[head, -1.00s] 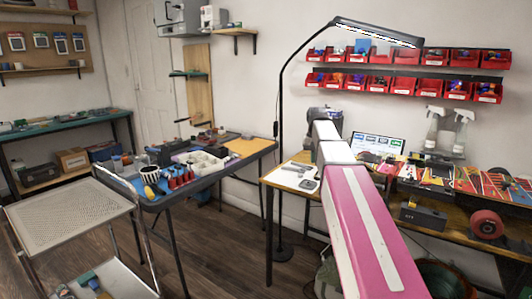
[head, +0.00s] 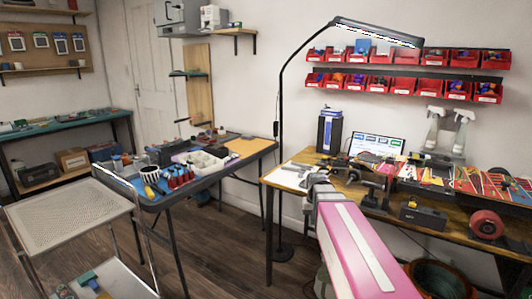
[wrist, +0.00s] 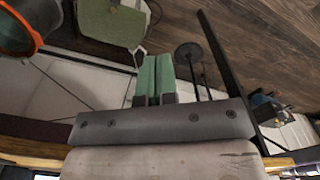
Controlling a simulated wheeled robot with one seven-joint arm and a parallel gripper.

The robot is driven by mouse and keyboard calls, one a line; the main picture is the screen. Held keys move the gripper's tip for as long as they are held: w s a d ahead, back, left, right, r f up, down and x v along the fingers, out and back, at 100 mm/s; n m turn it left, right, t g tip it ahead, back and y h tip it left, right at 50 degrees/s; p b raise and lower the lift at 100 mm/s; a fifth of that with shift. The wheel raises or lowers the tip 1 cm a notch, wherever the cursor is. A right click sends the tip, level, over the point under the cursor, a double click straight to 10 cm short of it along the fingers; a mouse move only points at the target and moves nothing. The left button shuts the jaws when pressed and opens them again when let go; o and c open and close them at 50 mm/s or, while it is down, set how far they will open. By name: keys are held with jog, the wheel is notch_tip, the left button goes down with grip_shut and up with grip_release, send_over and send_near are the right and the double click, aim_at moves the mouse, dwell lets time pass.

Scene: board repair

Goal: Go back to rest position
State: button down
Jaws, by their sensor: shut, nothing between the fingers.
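My gripper (wrist: 154,80) shows in the wrist view with its two green fingers side by side and shut, with nothing between them. In the wrist view it hangs over open space, with the wood floor, the lamp base and a green-topped object beyond the fingers. In the head view my pink and white arm reaches up from the lower right towards the front edge of the wooden workbench (head: 398,228).
A tall lamp (head: 281,130) stands left of the workbench, its round base (wrist: 187,54) on the floor. A dark table (head: 216,173) with tools and a wire-mesh cart (head: 70,222) stand to the left. An orange-rimmed bin (wrist: 25,25) is near the gripper. Floor between is free.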

jog(key=s+f, duration=1.1)
jog(key=shift+a+f, duration=0.15)
jog(key=shift+f, duration=0.1)
